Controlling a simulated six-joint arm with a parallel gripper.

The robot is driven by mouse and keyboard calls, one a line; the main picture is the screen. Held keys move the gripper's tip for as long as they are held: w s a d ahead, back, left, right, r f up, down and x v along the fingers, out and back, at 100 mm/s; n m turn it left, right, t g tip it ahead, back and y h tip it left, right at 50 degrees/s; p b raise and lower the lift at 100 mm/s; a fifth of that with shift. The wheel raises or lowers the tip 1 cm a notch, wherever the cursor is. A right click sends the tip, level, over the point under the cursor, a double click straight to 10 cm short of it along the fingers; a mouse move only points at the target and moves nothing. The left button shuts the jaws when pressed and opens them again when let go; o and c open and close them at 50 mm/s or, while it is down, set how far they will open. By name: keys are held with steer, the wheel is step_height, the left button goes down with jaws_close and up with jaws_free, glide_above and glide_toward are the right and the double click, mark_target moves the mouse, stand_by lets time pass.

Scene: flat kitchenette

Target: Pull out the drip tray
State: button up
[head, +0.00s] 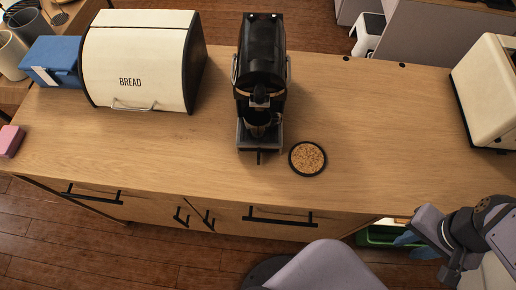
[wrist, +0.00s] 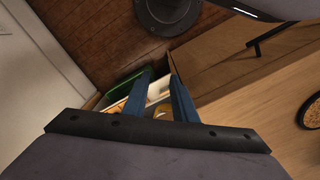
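A black coffee machine (head: 262,60) stands upright on the wooden counter, front facing the near edge. Its drip tray (head: 247,141) is at the machine's foot, with a small dark tab (head: 259,157) sticking out at the front. A dark cup (head: 257,121) appears to stand on the tray under the spout. My gripper (head: 408,246) is at the lower right, beyond the counter's front edge and well away from the tray. In the wrist view its blue fingers (wrist: 160,82) are apart with nothing held between them. The machine is outside the wrist view.
A round cork coaster (head: 307,158) lies right of the tray; its edge shows in the wrist view (wrist: 311,116). A bread box (head: 135,60) and blue box (head: 52,60) stand left, a cream appliance (head: 485,90) right. A green bin (head: 378,237) is below my gripper.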

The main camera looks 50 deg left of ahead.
steer(key=a+r+n+t+p, duration=0.1)
steer(key=a+r+n+p, duration=0.1)
steer(key=a, duration=0.4)
steer(key=s+a+r+n+p, duration=0.1)
steer(key=a+r+p, duration=0.1)
steer(key=a, duration=0.4)
steer(key=s+a+r+n+t+p, duration=0.1)
steer(key=a+r+n+p, duration=0.1)
steer(key=a, duration=0.5)
steer(key=shift+r+n+t, duration=0.3)
steer(key=shift+r, duration=0.35)
steer(key=s+a+r+n+y+p, duration=0.25)
steer(key=s+a, duration=0.35)
steer(key=a, duration=0.4)
steer(key=y+p, duration=0.1)
steer(key=p, duration=0.1)
glide_toward(258, 156)
steer(key=f, duration=0.1)
steer(key=shift+t, duration=0.3)
steer(key=shift+b+x, duration=0.3)
steer(key=shift+x, duration=3.45)
steer(key=shift+s+a, duration=0.1)
jaws_close()
